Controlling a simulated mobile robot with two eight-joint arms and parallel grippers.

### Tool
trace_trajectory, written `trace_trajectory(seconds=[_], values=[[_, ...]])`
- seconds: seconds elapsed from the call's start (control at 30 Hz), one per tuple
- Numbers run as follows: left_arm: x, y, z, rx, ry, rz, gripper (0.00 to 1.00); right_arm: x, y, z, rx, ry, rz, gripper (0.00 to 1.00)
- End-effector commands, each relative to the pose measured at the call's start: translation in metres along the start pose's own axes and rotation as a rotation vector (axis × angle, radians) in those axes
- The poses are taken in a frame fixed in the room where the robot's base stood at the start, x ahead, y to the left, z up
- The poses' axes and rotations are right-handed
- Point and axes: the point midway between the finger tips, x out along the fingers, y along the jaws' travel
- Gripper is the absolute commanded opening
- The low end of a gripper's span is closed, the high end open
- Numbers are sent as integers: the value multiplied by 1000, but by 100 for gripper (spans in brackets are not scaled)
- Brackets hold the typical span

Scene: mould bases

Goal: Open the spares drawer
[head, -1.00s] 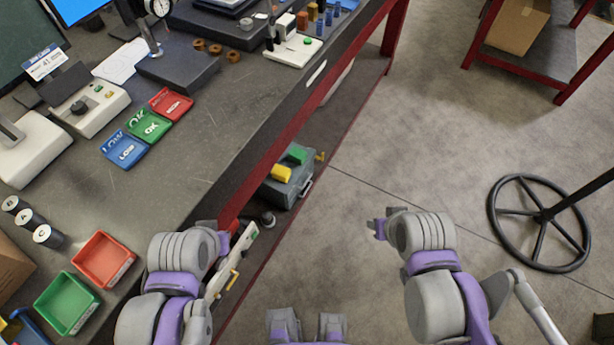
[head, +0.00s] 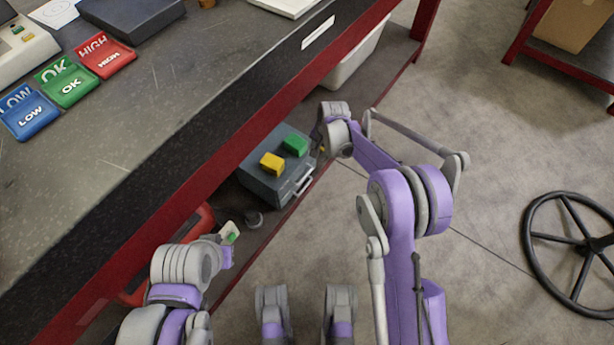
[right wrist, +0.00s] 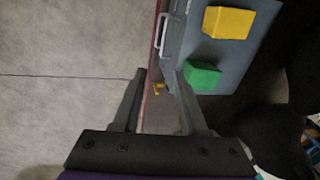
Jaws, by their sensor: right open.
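No drawer is clearly recognisable. A grey box (head: 262,184) with a metal handle (head: 303,183) on its front stands on the low shelf under the bench, and I cannot tell whether it is the spares drawer. The box also shows in the right wrist view (right wrist: 232,58), with its handle (right wrist: 160,36) at upper left. My right gripper (right wrist: 158,70) is open and empty, with its fingertips just short of the box's front edge. In the head view its fingers are hidden behind the wrist. My left gripper (head: 229,245) is low beside the bench; its jaws are not clear.
A yellow block (head: 272,163) and a green block (head: 295,146) lie on the box. A pale piece with a green mark (head: 229,232) is by my left gripper. The red bench rail (head: 220,155) overhangs the shelf. A black handwheel (head: 575,250) stands at right; floor between is clear.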

Motion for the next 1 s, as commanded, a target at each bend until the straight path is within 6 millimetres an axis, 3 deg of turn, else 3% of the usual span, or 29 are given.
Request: trace_trajectory(seconds=[0.03, 0.1, 0.2, 0.43, 0.8, 1.0], values=[[12, 0, 3, 0, -3, 0, 0, 32, -4, -1, 16, -11, 3, 42], [18, 0, 4, 0, -5, 0, 0, 56, -7, -2, 37, -21, 5, 42], [23, 0, 5, 0, -5, 0, 0, 76, -9, -1, 55, -30, 8, 42], [28, 0, 6, 0, -6, 0, 0, 103, -10, 0, 64, -34, 10, 42], [42, 0, 9, 0, -6, 0, 0, 170, -10, 2, 62, -33, 9, 42], [45, 0, 9, 0, -5, 0, 0, 188, -10, 3, 62, -33, 9, 42]])
